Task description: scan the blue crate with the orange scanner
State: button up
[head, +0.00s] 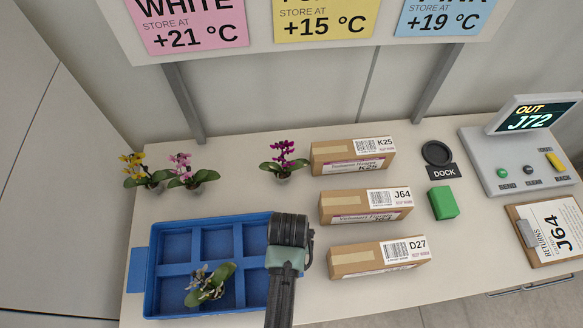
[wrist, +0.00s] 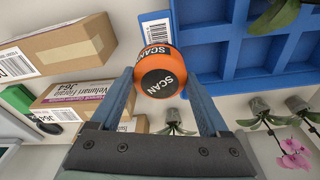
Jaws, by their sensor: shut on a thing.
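The blue crate (head: 175,225) lies on the bench with several compartments, and a potted orchid (head: 210,283) with pale flowers is in a front one. In the wrist view the crate (wrist: 232,58) fills the upper right. A white barcode label (wrist: 156,28) shows beside its edge, partly covered by the scanner. My gripper (wrist: 160,82) is shut on the orange scanner (wrist: 172,68), which is marked SCAN. In the head view my gripper is over the crate's right side, and my arm hides the scanner and part of the crate.
Cartons K25 (head: 330,156), J64 (head: 345,209) and D27 (head: 360,262) stand right of the crate. Beyond are a black dock (head: 437,153), green block (head: 443,202), console (head: 490,165) showing OUT J72, and J64 clipboard (head: 525,235). Yellow (head: 140,172), pink (head: 188,170) and purple (head: 284,160) orchids stand behind.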

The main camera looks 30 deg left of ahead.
notch_tip(320, 180, up, 10)
jog(key=p, duration=1)
